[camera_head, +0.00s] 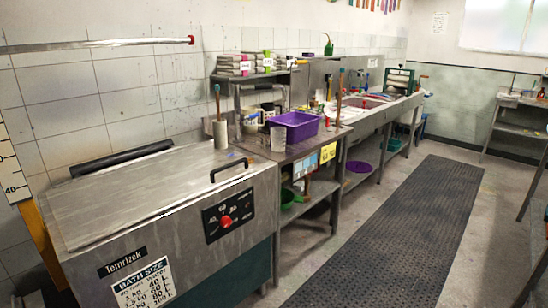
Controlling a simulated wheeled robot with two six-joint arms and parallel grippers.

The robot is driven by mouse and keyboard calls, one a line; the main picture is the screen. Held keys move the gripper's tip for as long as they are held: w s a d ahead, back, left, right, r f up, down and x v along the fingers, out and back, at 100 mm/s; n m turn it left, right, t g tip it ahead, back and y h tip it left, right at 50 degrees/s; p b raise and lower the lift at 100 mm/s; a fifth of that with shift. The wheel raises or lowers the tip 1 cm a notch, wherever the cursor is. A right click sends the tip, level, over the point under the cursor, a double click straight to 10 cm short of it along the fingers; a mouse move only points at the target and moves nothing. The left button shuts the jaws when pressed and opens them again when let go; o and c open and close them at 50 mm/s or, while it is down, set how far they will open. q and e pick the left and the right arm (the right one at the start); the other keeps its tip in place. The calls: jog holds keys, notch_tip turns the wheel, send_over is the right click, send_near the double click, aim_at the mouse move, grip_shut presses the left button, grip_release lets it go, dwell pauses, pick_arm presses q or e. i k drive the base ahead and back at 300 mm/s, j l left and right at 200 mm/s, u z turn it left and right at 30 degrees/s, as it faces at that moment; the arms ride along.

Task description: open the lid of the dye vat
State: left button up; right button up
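The dye vat (180,255) is a large grey steel tank at the lower left. Its flat, worn lid (150,195) lies shut on top. A black bar handle (229,170) stands at the lid's front right. A black padded bar (122,158) runs behind the lid's back edge. The front has a black control panel with a red knob (226,221) and a white "BATH SIZE" label (145,287). Neither of my grippers is in view.
A steel bench with a purple tub (294,126) and a grey beaker (278,139) adjoins the vat's right. A long sink counter follows. A dark ribbed floor mat (400,225) leaves free room in front. A measuring scale (10,165) stands at the left edge.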

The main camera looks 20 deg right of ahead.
aim_at(104, 197)
jog(key=i+l+z, duration=0.1)
jog(key=z, duration=0.3)
jog(key=i+z, duration=0.6)
jog(key=z, duration=0.15)
jog(key=i+l+u, duration=0.15)
jog(key=i, duration=0.2)
jog(key=i+l+u, duration=0.1)
jog(key=i, duration=0.25)
